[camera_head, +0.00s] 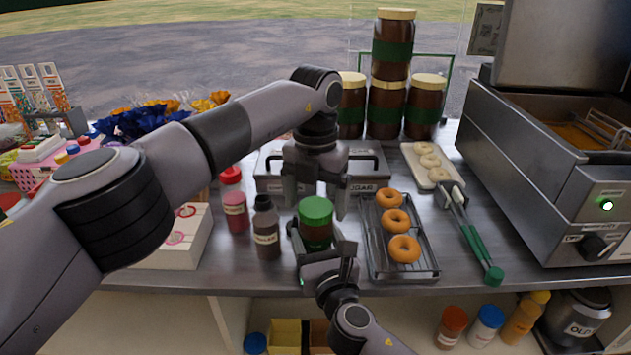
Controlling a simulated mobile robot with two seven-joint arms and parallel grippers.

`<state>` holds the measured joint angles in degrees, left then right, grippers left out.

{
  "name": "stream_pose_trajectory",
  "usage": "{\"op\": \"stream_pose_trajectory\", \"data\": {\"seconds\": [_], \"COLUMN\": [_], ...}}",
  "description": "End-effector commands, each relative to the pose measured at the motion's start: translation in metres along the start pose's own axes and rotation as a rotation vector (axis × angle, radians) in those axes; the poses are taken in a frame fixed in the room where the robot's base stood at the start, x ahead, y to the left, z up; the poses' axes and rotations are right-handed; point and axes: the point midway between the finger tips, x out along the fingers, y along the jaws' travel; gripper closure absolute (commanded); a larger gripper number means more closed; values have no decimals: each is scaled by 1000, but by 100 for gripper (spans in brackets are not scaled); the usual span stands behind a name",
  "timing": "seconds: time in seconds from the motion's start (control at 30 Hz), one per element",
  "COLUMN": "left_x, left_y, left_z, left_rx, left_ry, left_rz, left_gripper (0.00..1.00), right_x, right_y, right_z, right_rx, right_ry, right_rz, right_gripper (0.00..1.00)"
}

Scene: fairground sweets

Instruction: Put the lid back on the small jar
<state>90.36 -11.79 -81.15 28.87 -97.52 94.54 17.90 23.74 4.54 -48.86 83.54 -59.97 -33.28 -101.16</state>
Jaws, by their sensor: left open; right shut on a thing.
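The small jar (315,236) is dark reddish brown and stands upright near the front edge of the steel counter. Its green lid (316,208) sits on its top and looks level; whether it is fully seated I cannot tell. My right gripper (321,246) reaches in from the front and is shut on the jar, one finger on each side. My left gripper (316,201) points down from above, open, with its fingers spread to the left and right of the lid, apparently not touching it.
A wire rack (421,262) with doughnuts (404,248) is close on the right. A dark bottle (266,230) and a red-capped bottle (236,211) stand left. Behind are a steel sugar container (368,170) and stacked big jars (391,50). Tongs (473,240) and a fryer (545,170) are at right.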

Motion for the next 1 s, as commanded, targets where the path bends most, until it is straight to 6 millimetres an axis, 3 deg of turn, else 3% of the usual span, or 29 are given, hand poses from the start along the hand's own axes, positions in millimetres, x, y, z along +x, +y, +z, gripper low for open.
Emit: {"op": "stream_pose_trajectory", "data": {"seconds": [0.33,0.37,0.53,0.8,0.83,0.9,1.0], "left_x": [5,5,5,4,4,4,4], "left_y": [0,0,0,0,0,0,0], "left_z": [0,0,0,0,0,0,0], "left_rx": [-1,-1,0,1,1,1,1], "left_ry": [0,0,0,-1,-1,-1,-1], "left_rz": [0,0,0,0,0,0,0], "left_gripper": [12,16,71,73,30,7,7], "right_x": [0,0,0,0,0,0,0], "right_y": [0,0,0,0,0,0,0], "right_z": [-1,-1,-1,-1,-1,-1,-1], "right_rx": [0,0,0,0,0,0,0], "right_ry": [2,2,2,2,2,2,2], "right_rz": [-1,-1,-1,-1,-1,-1,-1], "right_gripper": [100,100,100,100,100,100,100]}}
